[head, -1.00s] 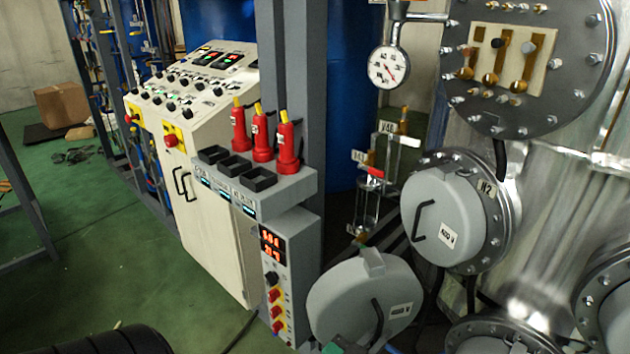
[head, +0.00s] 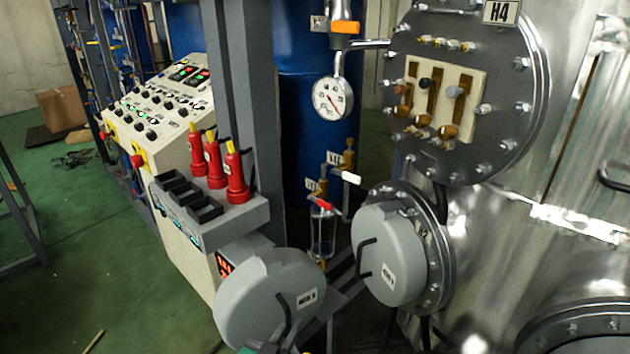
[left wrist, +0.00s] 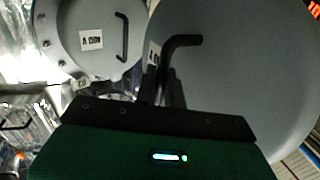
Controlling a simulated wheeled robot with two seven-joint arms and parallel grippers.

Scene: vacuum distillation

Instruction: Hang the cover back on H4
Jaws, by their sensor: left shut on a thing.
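The grey round cover (head: 262,298) with a black bar handle (head: 284,322) and a small white label hangs low in the middle of the head view, well below H4. My left gripper (left wrist: 168,88) is shut on its handle in the left wrist view, where the cover (left wrist: 250,75) fills the upper right. The H4 flange (head: 530,60) stands at the upper right of the head view, ringed with bolts. Its cream terminal plate (head: 466,82) with brass strips is exposed. The H4 label (head: 500,12) sits at its top. My right gripper is not in view.
Another grey cover (head: 385,258) sits on the flange below H4. A pressure gauge (head: 333,98) and a glass vessel with valves (head: 322,230) stand between the held cover and H4. A control console (head: 160,120) with red-handled devices (head: 236,178) is at left.

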